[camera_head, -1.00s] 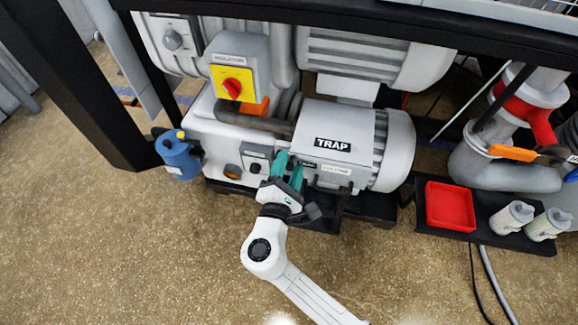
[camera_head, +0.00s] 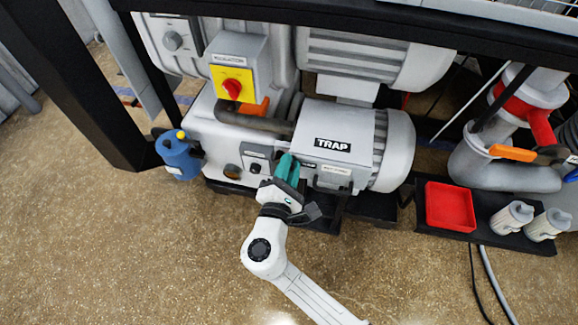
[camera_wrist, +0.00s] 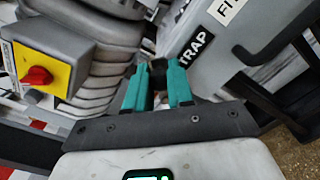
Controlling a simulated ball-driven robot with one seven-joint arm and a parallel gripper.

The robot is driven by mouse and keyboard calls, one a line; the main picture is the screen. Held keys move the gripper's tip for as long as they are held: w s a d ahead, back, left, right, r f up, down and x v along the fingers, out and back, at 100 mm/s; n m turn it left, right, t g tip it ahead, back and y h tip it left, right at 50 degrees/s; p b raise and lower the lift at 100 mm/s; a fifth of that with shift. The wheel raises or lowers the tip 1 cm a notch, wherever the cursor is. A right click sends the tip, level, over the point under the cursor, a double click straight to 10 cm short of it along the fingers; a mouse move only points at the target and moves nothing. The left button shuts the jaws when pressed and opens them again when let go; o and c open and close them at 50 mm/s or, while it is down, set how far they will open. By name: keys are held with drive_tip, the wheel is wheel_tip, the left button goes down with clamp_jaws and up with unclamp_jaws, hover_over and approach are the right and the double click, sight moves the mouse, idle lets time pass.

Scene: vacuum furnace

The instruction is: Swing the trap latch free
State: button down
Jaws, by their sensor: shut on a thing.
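The grey pump housing labelled TRAP (camera_head: 345,125) stands in front of me in the head view. In the wrist view its TRAP face (camera_wrist: 222,25) is at the upper right. My gripper (camera_head: 286,163) is at the housing's left end, its teal fingers close together. The wrist view shows my gripper (camera_wrist: 160,78) with a small dark piece, seemingly the trap latch (camera_wrist: 160,66), between the fingertips. The jaws are shut on it. The fingers hide most of it in the head view, so its swing position cannot be told.
A yellow isolator box with red knob (camera_head: 237,82) is above left. A blue bottle (camera_head: 178,156) stands at left. A red tray (camera_head: 450,226) and white canisters (camera_head: 512,217) sit on a dark shelf at right. Open floor lies in front.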

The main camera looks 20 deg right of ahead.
sight(277, 161)
drive_tip(key=shift+r, duration=0.15)
drive_tip(key=shift+w+a+r+n+p, duration=0.25)
drive_tip(key=shift+r+n+p, duration=0.1)
drive_tip(key=shift+n+p, duration=0.6)
drive_tip(key=n+p, duration=0.1)
drive_tip(key=a+n+p, duration=0.1)
drive_tip(key=n+p, duration=0.1)
drive_tip(key=w+r+n+p, duration=0.1)
drive_tip(key=n, duration=0.1)
drive_tip(key=shift+w+a+n, duration=0.1)
drive_tip(key=shift+a+n, duration=0.15)
drive_tip(key=shift+a, duration=0.15)
drive_tip(key=shift+w+a+f+n+p, duration=0.1)
drive_tip(key=shift+w+a+n+p, duration=0.1)
drive_tip(key=shift+n+p, duration=0.3)
drive_tip(key=shift+w+a+n+p, duration=0.1)
drive_tip(key=shift+a+n+p, duration=0.15)
drive_tip(key=shift+n, duration=0.35)
drive_tip(key=c, duration=1)
unclamp_jaws()
